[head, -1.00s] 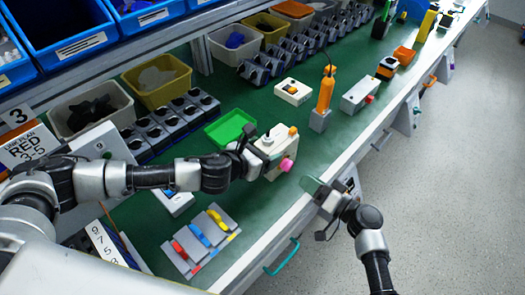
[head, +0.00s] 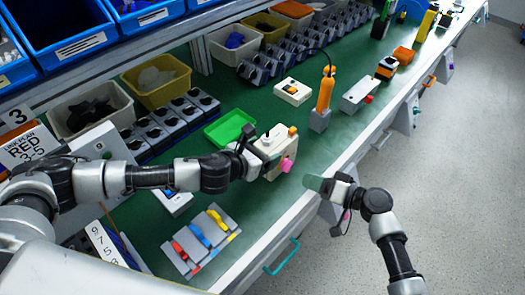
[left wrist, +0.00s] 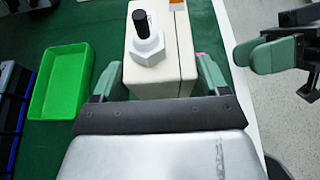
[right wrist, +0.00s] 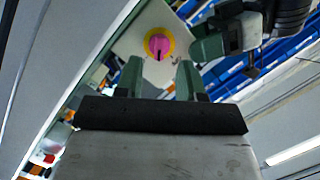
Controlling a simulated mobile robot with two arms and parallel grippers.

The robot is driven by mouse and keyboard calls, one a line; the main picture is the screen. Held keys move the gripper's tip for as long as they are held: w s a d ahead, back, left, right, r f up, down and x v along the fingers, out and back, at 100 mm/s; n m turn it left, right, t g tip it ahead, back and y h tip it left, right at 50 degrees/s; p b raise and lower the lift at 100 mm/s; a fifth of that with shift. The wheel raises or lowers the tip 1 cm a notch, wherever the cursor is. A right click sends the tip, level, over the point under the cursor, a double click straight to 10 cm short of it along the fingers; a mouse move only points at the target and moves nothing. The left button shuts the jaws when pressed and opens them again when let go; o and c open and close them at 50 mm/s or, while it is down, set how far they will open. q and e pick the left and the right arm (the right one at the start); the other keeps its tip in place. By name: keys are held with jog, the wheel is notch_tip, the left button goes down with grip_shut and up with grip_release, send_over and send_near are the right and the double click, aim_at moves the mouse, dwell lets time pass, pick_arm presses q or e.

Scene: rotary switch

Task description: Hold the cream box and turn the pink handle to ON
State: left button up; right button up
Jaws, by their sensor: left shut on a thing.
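The cream box (head: 268,146) stands on the green bench top, with a dark-topped white hex knob (left wrist: 148,42) on top. My left gripper (left wrist: 158,82) is shut on the cream box, one finger on each side. The pink handle (head: 287,165) is on the box's side facing the bench's front edge. In the right wrist view the pink handle (right wrist: 159,43) sits in a yellow ring with a dark mark on it; the small print beside it is unreadable. My right gripper (right wrist: 160,75) is open and empty, facing the handle, with a gap between.
Red, blue and yellow levers (head: 199,237) on grey plates are at the front left. An orange tool (head: 325,90) stands on a grey block to the right.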

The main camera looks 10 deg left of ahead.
aim_at(291, 167)
jog(key=shift+w+a, duration=0.5)
jog(key=shift+a, duration=0.3)
jog(key=shift+w+a, duration=0.45)
jog(key=shift+a, duration=0.3)
jog(key=shift+w+a, duration=0.5)
jog(key=shift+a, duration=0.3)
grip_shut()
